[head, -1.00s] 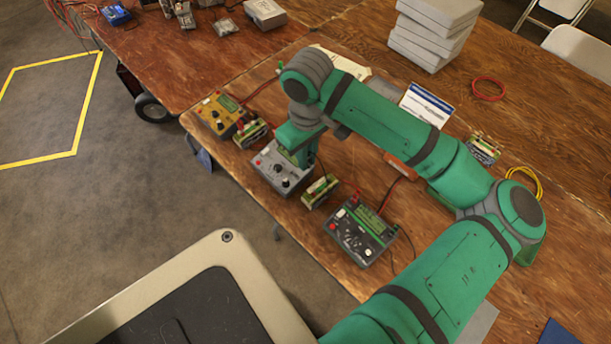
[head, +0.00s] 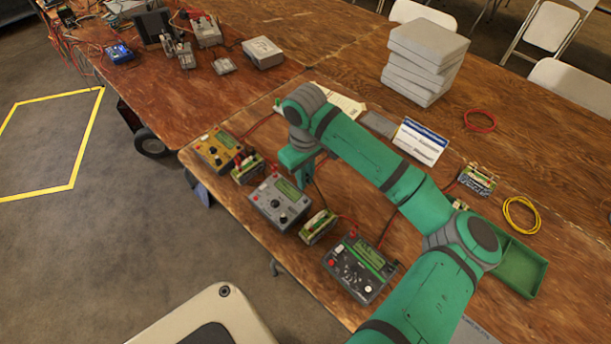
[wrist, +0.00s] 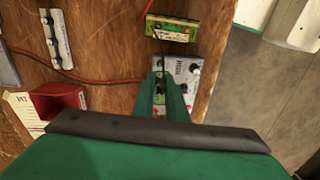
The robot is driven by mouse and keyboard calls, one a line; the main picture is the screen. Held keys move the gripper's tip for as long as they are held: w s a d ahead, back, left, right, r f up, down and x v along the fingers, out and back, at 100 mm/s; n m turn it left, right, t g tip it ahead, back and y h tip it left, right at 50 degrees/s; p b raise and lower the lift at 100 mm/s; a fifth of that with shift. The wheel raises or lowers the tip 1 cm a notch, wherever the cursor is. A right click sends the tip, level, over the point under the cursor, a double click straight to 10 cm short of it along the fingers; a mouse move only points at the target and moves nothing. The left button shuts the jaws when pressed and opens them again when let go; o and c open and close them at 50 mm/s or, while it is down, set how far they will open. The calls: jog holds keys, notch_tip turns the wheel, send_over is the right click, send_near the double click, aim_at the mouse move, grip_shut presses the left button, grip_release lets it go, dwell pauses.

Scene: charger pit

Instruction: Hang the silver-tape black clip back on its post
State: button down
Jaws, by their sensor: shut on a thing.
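My gripper (head: 304,184) is above the table, just behind and to the right of the grey charger (head: 278,203). In the wrist view its green fingers (wrist: 172,97) are close together, with the grey charger (wrist: 192,72) behind them. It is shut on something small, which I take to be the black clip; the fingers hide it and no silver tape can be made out. A thin black lead (wrist: 158,48) runs from the fingertips toward a green battery pack (wrist: 172,28). This pack (head: 318,227) stands right of the grey charger. The clip's post cannot be made out.
A yellow charger (head: 217,150) and another battery pack (head: 247,168) stand to the left, and a black charger (head: 360,268) to the right. A small sign (head: 420,142), a red cable coil (head: 480,121) and a green tray (head: 520,268) lie farther right.

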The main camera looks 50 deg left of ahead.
jog(key=shift+f, duration=0.1)
jog(key=shift+f, duration=3.4)
jog(key=shift+f, duration=0.25)
jog(key=c, duration=1.7)
grip_release()
jog(key=shift+o, duration=1.1)
